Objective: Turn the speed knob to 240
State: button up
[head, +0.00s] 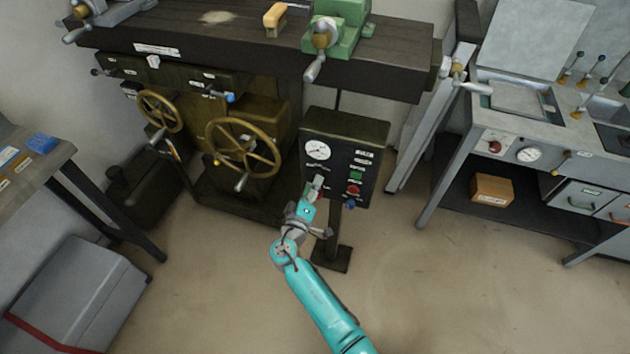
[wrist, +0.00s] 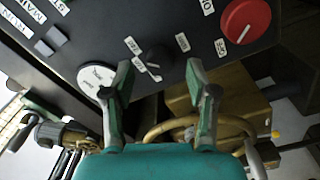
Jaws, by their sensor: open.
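The control panel (head: 372,142) stands on a post, and my gripper (head: 318,183) is in front of its lower left part. In the wrist view a small black knob (wrist: 158,54) sits on the panel among several small white number labels, too small to read surely. My gripper (wrist: 160,66) is open, with one green-tipped finger on each side of the knob in the picture. I cannot tell whether the fingers touch it. In the head view my gripper hides the knob.
A white dial (head: 319,149) is at the panel's upper left. A green button (head: 356,174) and a red one (head: 353,190) are to the right of my gripper. A large red knob (wrist: 245,20) shows in the wrist view. A brass handwheel (head: 243,147) stands left of the panel.

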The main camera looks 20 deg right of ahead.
jog(key=v, duration=0.9)
jog(key=shift+s, duration=0.25)
jog(key=shift+a, duration=0.15)
jog(key=s+d+f+n+g+y, duration=0.1)
jog(key=s+d+f+g+y, duration=0.1)
jog(key=s+d+f+y, duration=0.55)
jog(key=s+f+g+y, duration=0.1)
jog(key=s+f+y, duration=0.1)
jog(key=s, duration=2.1)
jog(key=s+r+m+t, duration=0.1)
jog(key=s+r+m, duration=0.1)
jog(key=s+r, duration=0.2)
jog(key=s+r+m+t+y, duration=0.1)
jog(key=s+r, duration=0.4)
jog(key=r, duration=0.6)
jog(key=s+r+m+t, duration=0.1)
jog(key=s+r+m, duration=0.2)
jog(key=r, duration=0.4)
jog(key=shift+s+a+r, duration=0.2)
jog(key=shift+s+a, duration=0.05)
jog(key=shift+s, duration=0.45)
